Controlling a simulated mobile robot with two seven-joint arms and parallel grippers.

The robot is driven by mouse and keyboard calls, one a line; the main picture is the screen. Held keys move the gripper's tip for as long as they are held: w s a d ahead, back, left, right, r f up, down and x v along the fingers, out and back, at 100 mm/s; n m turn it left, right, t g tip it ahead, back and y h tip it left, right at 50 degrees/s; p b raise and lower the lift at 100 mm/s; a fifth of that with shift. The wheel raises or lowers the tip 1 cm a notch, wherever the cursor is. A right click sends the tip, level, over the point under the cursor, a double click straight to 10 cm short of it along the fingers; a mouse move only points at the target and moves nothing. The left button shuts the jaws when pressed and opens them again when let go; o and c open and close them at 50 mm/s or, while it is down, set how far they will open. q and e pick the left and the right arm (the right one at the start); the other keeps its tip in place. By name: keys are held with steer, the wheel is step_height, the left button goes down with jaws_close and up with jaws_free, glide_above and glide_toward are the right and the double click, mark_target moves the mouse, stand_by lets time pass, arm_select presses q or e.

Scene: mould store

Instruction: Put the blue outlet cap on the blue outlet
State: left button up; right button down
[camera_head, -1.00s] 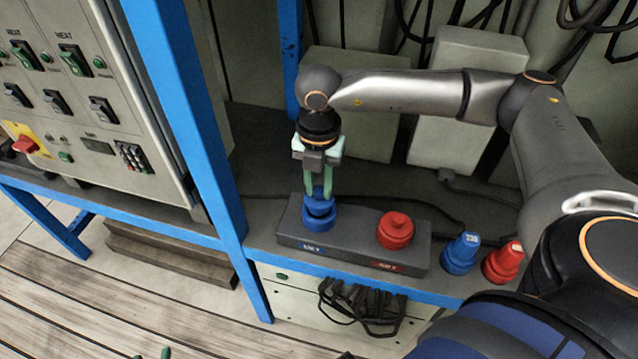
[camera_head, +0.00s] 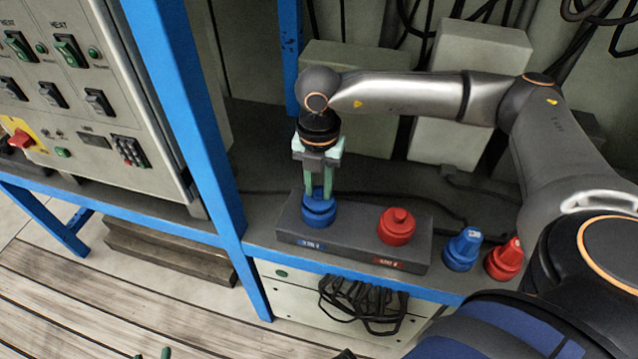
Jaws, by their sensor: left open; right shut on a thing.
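My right gripper (camera_head: 320,190) comes down from above and is shut on the knob of the blue outlet cap (camera_head: 318,205). The cap is upright and sits low over the blue outlet (camera_head: 318,221) on the left part of a dark block. No gap shows between cap and outlet, but I cannot tell whether the cap is fully seated. My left gripper (camera_head: 152,355) is open and empty at the bottom edge, with only its green fingertips in view.
The dark block (camera_head: 345,246) also bears a red knobbed piece (camera_head: 396,228). A blue cone-shaped piece (camera_head: 462,250) and a red one (camera_head: 504,261) stand right of it. A blue post (camera_head: 190,110) rises at left. Black cable (camera_head: 362,300) hangs below the bench edge.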

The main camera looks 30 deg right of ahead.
steer(key=shift+f+b, duration=0.65)
steer(key=shift+f, duration=0.2)
stand_by(0.5)
steer(key=shift+c, duration=0.9)
jaws_free()
steer(key=shift+r, duration=0.15)
steer(key=shift+r+p, duration=2.8)
steer(key=shift+r, duration=0.9)
steer(key=shift+s+f, duration=0.1)
